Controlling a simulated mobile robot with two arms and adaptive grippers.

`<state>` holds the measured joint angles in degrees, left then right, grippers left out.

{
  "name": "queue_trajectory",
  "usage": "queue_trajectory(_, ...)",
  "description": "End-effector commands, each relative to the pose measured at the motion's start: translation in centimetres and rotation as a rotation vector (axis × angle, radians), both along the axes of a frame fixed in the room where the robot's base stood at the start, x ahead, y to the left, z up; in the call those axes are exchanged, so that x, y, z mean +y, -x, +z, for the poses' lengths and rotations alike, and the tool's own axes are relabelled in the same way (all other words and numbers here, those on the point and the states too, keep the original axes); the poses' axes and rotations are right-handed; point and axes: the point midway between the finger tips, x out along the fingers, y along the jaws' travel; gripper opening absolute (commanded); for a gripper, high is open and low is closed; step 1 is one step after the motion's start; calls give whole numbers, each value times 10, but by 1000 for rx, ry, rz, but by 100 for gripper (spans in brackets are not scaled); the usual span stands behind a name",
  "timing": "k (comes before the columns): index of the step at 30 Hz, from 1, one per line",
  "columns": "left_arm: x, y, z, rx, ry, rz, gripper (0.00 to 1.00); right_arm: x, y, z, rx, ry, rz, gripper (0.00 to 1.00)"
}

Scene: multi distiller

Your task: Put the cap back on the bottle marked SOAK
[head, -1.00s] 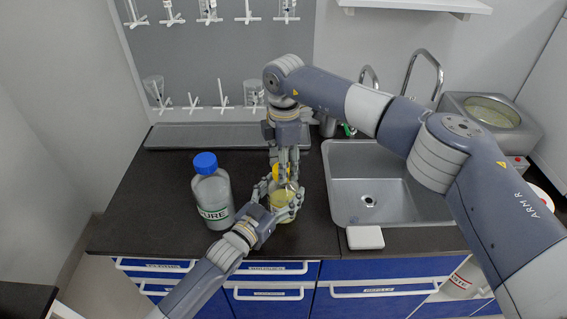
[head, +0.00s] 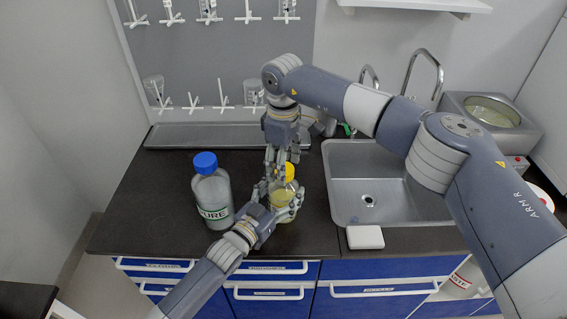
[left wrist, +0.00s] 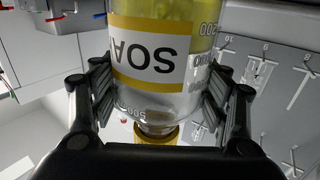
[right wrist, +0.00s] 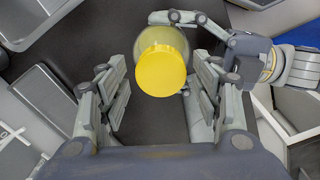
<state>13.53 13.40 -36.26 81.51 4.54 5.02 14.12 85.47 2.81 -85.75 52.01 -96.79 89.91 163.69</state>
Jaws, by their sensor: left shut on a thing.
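The SOAK bottle (left wrist: 153,70), clear with yellowish liquid and a yellow-edged label, stands on the dark counter in the head view (head: 281,205). My left gripper (head: 279,203) is shut around its body. The yellow cap (right wrist: 161,72) sits on top of the bottle, at its neck, and it also shows in the head view (head: 289,172). Whether it is screwed down tight I cannot tell. My right gripper (right wrist: 160,98) points down above the cap, its fingers apart on either side of it and holding nothing. In the head view the right fingers partly hide the cap.
A larger bottle with a blue cap (head: 211,190), its label reading "URE", stands left of my left gripper. A sink (head: 390,195) is at the right, with a white block (head: 365,237) at its front edge. A grey tray (head: 200,137) lies behind.

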Motion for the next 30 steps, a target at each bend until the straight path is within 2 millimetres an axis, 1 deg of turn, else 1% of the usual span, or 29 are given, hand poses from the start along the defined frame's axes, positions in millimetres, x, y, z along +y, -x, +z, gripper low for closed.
queue_trajectory(10, 0, 0, -1, 2, -1, 0, 2, 0, 0, 2, 1, 1, 1, 62)
queue_trajectory(14, 0, 0, -1, 2, -1, 0, 2, 0, 0, 15, 0, 0, 1, 62)
queue_trajectory(18, 0, 0, -1, 2, -1, 0, 2, 0, 0, 34, -1, 0, 1, 62)
queue_trajectory(21, 0, 0, -1, 2, -1, 0, 2, 0, 0, 43, 1, 1, 1, 62)
queue_trajectory(28, 0, 0, -1, 2, 0, 0, 2, 0, 1, 44, 3, 1, 1, 62)
queue_trajectory(29, 0, 0, -1, 2, 0, 0, 2, 0, 1, 44, 3, 1, 2, 60)
queue_trajectory(30, 0, 0, -1, 2, 0, 0, 2, 0, 1, 44, 3, 1, 3, 60)
